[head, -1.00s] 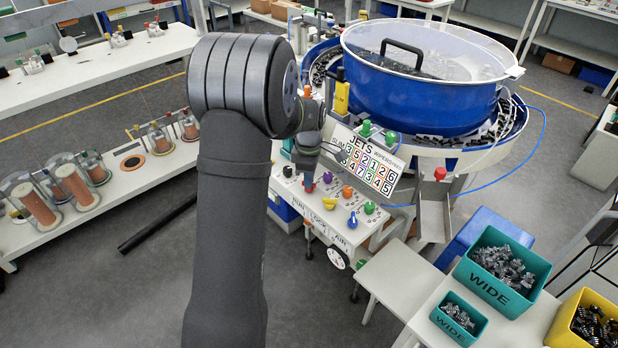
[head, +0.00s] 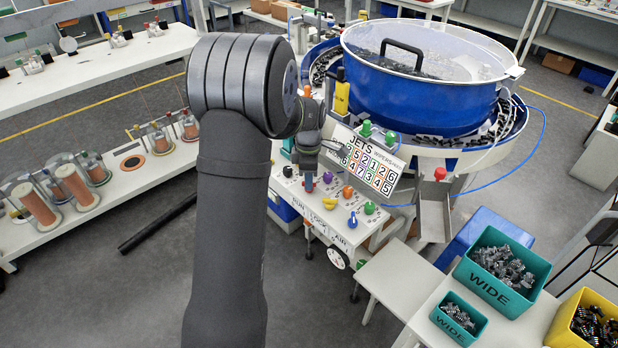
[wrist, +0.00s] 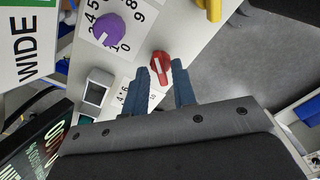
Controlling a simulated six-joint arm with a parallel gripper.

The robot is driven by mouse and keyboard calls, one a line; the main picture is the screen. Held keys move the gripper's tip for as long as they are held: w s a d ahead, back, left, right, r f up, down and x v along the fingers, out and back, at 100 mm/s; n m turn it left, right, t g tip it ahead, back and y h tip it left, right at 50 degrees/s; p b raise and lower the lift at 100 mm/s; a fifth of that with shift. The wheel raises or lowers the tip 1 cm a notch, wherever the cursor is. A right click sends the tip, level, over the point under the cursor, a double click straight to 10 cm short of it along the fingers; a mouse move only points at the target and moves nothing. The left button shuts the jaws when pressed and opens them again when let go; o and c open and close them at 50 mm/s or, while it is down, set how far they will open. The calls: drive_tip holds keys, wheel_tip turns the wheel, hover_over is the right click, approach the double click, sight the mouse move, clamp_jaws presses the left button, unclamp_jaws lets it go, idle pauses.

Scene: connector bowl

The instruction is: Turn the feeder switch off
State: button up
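A red rotary knob (wrist: 159,70) with a white pointer line sits on the pale control panel in the wrist view. My gripper (wrist: 160,65) is open, with one blue-grey finger on each side of the knob and visible gaps to it. I cannot tell whether the tips are down at the knob's height. In the head view my gripper (head: 309,182) points down over the left part of the panel (head: 300,199) and hides most of the red knob. No label naming the feeder switch is readable, so I cannot confirm which control it is.
A purple knob (wrist: 107,30) and a yellow knob (wrist: 214,8) flank the red one. A small grey framed switch or display (wrist: 97,91) lies to the left. Orange (head: 347,191), blue (head: 352,220) and green (head: 369,208) controls and a number board (head: 368,163) are close by.

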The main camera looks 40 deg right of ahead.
drive_tip(key=shift+o, duration=0.2)
wheel_tip(320, 180, up, 17)
drive_tip(key=shift+r, duration=0.2)
idle(0.4)
drive_tip(key=shift+f, duration=0.15)
idle(0.3)
wheel_tip(320, 180, down, 17)
drive_tip(key=shift+f, duration=0.1)
idle(0.5)
